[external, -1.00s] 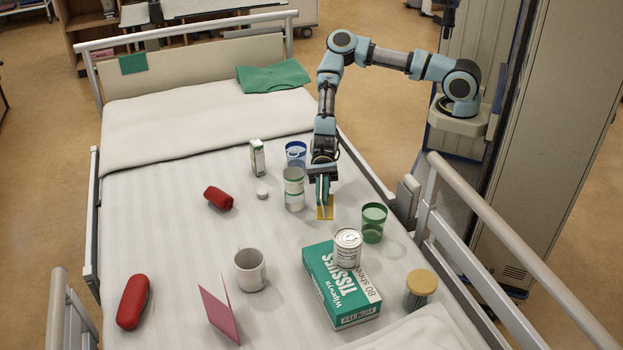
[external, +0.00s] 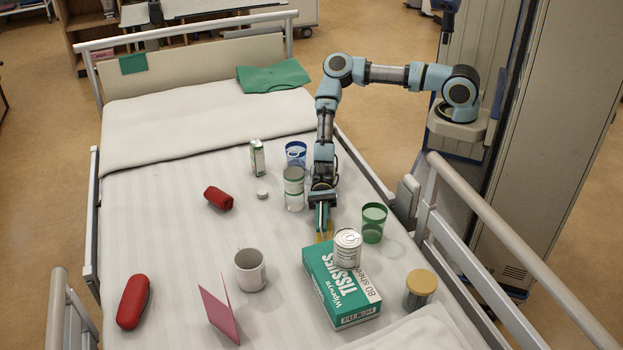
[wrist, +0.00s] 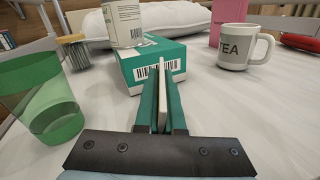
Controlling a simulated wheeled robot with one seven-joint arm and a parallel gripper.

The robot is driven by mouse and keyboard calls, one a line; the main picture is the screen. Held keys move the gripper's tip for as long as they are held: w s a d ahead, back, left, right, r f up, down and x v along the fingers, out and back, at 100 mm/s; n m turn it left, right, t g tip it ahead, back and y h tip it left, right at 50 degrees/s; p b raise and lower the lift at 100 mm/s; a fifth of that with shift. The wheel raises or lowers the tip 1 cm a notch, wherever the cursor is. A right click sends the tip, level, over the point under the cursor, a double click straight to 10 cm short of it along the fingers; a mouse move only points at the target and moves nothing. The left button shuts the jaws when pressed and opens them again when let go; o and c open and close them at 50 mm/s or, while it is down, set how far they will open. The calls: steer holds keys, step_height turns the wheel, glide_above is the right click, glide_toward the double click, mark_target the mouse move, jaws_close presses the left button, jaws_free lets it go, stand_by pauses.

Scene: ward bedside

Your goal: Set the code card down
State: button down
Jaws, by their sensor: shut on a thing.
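The code card (external: 325,237) is a small yellow card, upright between the fingers of my gripper (external: 322,219). In the wrist view the card (wrist: 162,82) shows edge-on as a thin pale strip. My gripper (wrist: 162,110) is shut on it, its green fingers on either side. The card is low over the bed, just behind the tissue box and left of the green tumbler. I cannot tell if its lower edge touches the sheet.
The tissue box (external: 335,297) bears a white tin (external: 347,249). A lidded jar (external: 420,290) and pink card (external: 218,315) are nearer.

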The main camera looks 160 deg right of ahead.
steer(key=c, duration=1)
jaws_free()
steer(key=shift+f, duration=0.1)
steer(key=shift+s+d, duration=0.1)
steer(key=shift+s, duration=0.05)
steer(key=p+v, duration=0.1)
steer(key=v, duration=1)
steer(key=shift+s+d, duration=0.1)
steer(key=shift+s, duration=0.2)
